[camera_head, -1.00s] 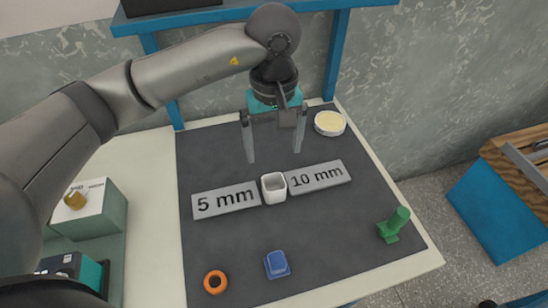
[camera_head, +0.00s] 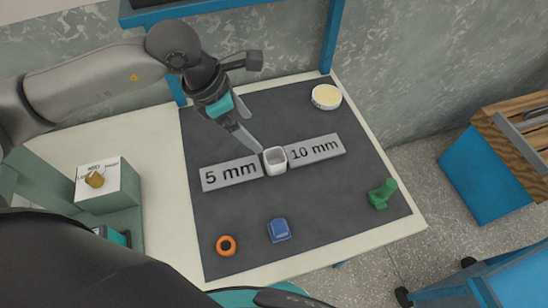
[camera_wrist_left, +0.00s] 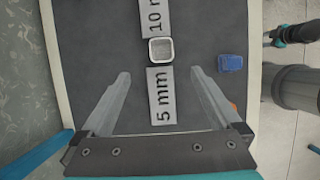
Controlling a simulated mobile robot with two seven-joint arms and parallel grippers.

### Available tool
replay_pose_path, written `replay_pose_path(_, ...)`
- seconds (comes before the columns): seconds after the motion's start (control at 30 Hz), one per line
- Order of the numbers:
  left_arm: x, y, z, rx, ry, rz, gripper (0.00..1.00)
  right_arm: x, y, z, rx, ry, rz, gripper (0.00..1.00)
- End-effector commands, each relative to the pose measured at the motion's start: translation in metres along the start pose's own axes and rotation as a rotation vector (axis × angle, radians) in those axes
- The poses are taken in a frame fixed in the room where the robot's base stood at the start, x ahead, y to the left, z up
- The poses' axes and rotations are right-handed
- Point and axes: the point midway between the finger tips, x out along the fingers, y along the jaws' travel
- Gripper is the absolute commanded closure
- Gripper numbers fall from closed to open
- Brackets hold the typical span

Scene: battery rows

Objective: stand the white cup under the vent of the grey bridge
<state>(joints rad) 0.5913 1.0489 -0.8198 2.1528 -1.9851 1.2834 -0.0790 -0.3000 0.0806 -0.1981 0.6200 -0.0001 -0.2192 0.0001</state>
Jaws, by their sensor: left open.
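The white cup (camera_head: 275,160) is small and square, and stands upright between the 5 mm plate (camera_head: 232,173) and the 10 mm plate (camera_head: 316,150). My left gripper (camera_head: 251,146) is open and empty, its fingers pointing down toward the 5 mm plate beside the cup. In the left wrist view the cup (camera_wrist_left: 161,50) lies just beyond the gap between the fingertips (camera_wrist_left: 160,73). What looks like my right gripper (camera_wrist_left: 285,33) shows small at that view's right edge, its jaws unclear. I cannot make out a bridge with a vent.
On the dark mat (camera_head: 330,210) are an orange ring (camera_head: 226,245), a blue block (camera_head: 279,230), a green piece (camera_head: 382,194) and a round dish (camera_head: 326,97). A box with a brass knob (camera_head: 95,180) stands left.

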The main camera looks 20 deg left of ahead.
Motion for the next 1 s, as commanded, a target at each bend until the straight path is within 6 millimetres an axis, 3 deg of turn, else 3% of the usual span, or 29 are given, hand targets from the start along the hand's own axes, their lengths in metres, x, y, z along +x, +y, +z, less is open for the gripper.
replay_pose_path(0.4,0.079,-0.002,-0.001,-0.006,0.002,-0.003,0.03,0.008,0.0,0.0,-0.001,0.0,0.0,0.5)
replay_pose_path(0.73,0.107,-0.002,-0.001,-0.004,0.002,-0.003,0.03,0.01,-0.001,0.001,-0.002,0.0,-0.001,0.5)
replay_pose_path(1.0,0.145,-0.004,-0.003,-0.005,0.002,-0.003,0.03,0.015,-0.001,0.001,-0.003,0.0,-0.001,0.5)
